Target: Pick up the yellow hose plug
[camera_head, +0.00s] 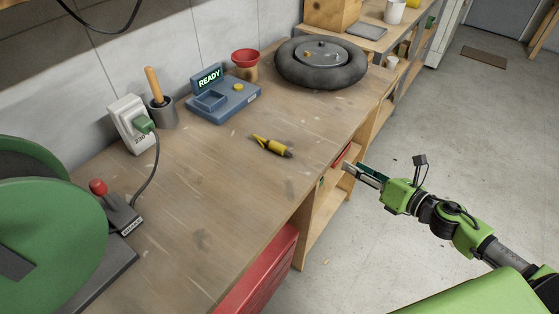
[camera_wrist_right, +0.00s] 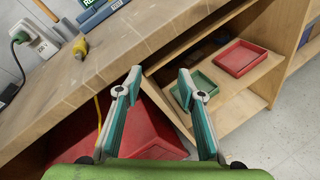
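The yellow hose plug (camera_head: 272,146), yellow with a dark end, lies on its side on the wooden workbench (camera_head: 215,185), near the middle of its top. It also shows at the upper left of the right wrist view (camera_wrist_right: 80,46). My right gripper (camera_head: 352,170) is off the bench's front edge, to the right of the plug and apart from it. In the right wrist view its two fingers (camera_wrist_right: 160,74) are spread with nothing between them. My left gripper is not in view.
Behind the plug are a blue device (camera_head: 224,100) reading READY, a red funnel (camera_head: 245,58) and a black coil (camera_head: 321,63). A green reel (camera_head: 45,235) stands at left. Below the bench are shelves with a red tray (camera_wrist_right: 240,57). Bench top around the plug is clear.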

